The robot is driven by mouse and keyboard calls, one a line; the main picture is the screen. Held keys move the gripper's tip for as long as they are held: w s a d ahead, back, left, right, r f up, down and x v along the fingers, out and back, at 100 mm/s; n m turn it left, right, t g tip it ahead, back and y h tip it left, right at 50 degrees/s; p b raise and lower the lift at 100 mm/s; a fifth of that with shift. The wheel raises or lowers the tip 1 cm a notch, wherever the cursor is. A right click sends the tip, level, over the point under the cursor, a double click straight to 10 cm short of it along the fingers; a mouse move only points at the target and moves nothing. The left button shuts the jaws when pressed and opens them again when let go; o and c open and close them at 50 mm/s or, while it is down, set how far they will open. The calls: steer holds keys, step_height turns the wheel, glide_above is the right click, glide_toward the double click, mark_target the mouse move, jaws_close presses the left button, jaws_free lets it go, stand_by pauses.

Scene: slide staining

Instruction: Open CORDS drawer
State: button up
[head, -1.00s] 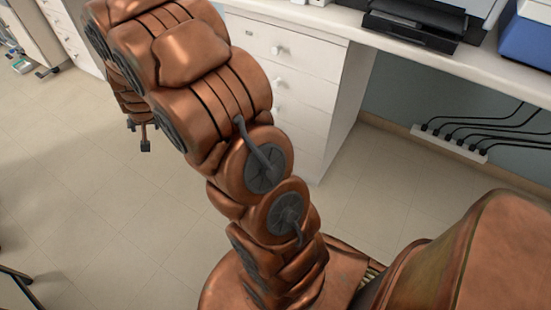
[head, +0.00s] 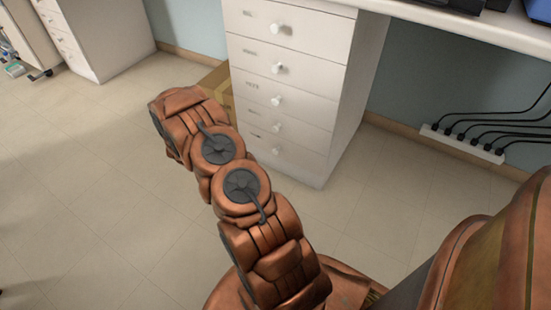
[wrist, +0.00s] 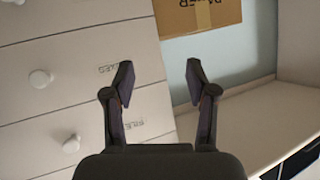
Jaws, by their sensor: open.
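A white drawer cabinet (head: 338,125) stands under the counter, with several drawers stacked in a column, each with a round white knob and a small label. All the drawers look shut. The labels are too small to read in the head view, so I cannot tell which drawer is CORDS. In the wrist view drawer fronts with knobs (wrist: 39,78) show upside down at the left, their labels hard to read. My gripper (wrist: 160,82) is open and empty, its fingers pointing past the cabinet's side edge. It touches no knob. In the head view my gripper is hidden behind my arm.
A cardboard box (head: 217,92) stands on the floor beside the cabinet; its printed face also shows in the wrist view (wrist: 197,14). A power strip with black cords (head: 462,143) is on the wall at right. Another cabinet (head: 95,38) stands at far left.

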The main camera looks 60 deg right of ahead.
steer(key=s+d+f+m+g+h+b, duration=0.1)
steer(key=s+d+f+g+h+b, duration=0.25)
steer(key=s+f, duration=0.5)
steer(key=m+g+h+b, duration=0.2)
steer(key=h+b, duration=0.1)
steer(key=b, duration=0.2)
glide_toward(275, 153)
steer(key=d, duration=0.4)
steer(key=shift+t+y, duration=0.25)
steer(key=d+b, duration=0.1)
steer(key=d, duration=0.1)
steer(key=d+b, duration=0.1)
steer(key=d, duration=0.2)
steer(key=shift+w+r, duration=0.15)
steer(key=shift+w+d+r+n+b, duration=0.15)
steer(key=shift+d+n+b, duration=0.15)
steer(key=shift+d, duration=0.65)
jaws_close()
